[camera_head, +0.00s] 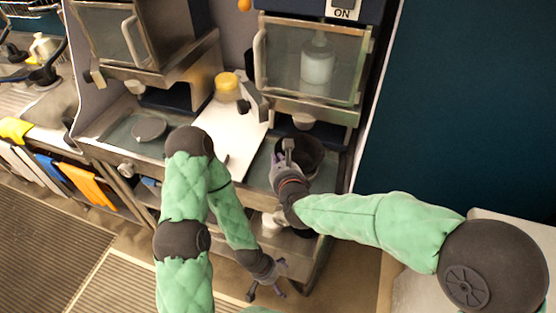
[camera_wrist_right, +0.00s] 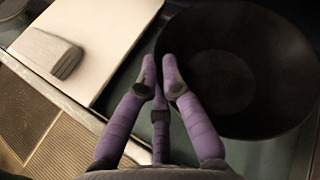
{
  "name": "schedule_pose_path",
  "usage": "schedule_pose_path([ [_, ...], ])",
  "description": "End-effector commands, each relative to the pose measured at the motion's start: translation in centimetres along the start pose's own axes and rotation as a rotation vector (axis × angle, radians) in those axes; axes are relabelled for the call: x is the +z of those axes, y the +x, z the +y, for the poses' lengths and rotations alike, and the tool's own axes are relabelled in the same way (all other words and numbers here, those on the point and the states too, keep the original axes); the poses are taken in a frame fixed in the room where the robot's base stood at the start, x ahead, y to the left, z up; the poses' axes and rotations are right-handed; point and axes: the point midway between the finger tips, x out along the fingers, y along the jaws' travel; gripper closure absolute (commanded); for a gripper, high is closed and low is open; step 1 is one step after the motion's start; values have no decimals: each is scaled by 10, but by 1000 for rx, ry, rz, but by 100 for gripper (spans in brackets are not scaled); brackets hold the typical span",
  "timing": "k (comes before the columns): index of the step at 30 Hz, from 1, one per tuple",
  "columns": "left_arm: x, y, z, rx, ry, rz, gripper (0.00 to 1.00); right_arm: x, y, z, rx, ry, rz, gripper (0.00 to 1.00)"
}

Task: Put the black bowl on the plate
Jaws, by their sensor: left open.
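The black bowl (camera_head: 312,150) sits in the right bay of the counter. It fills the upper right of the right wrist view (camera_wrist_right: 240,70). My right gripper (camera_head: 288,150) is at the bowl's left rim; its purple fingers (camera_wrist_right: 160,70) are close together, with the rim seemingly pinched between the tips. A dark grey round disc (camera_head: 149,129) lies flat in the left bay; it may be the plate, but I cannot tell for sure. My left gripper (camera_head: 270,280) is open and empty, low in front of the counter.
A white board (camera_head: 228,138) lies between the two bays, with a yellow-lidded jar (camera_head: 227,84) behind it. Glass-fronted units (camera_head: 310,65) hang over the bays. A lower shelf holds a white item (camera_head: 270,221). Coloured boards (camera_head: 85,184) stand at left.

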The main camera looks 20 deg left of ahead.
Motion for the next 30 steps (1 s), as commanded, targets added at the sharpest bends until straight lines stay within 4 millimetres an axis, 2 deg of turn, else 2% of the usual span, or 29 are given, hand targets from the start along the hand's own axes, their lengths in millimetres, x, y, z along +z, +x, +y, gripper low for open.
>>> schedule_pose_path([
  [1,0,0,0,0,0,0,0,0,0,0,0,0,0,79],
  [2,0,0,0,0,0,0,0,0,0,0,0,0,0,70],
  [3,0,0,0,0,0,0,0,0,0,0,0,0,0,69],
  [16,0,-4,1,0,0,0,0,3,-3,-1,0,1,0,69],
  [20,0,-5,2,0,0,0,0,3,-18,-1,0,-1,-2,69],
  [30,0,-12,4,0,0,0,0,4,-74,-1,0,1,-3,69],
])
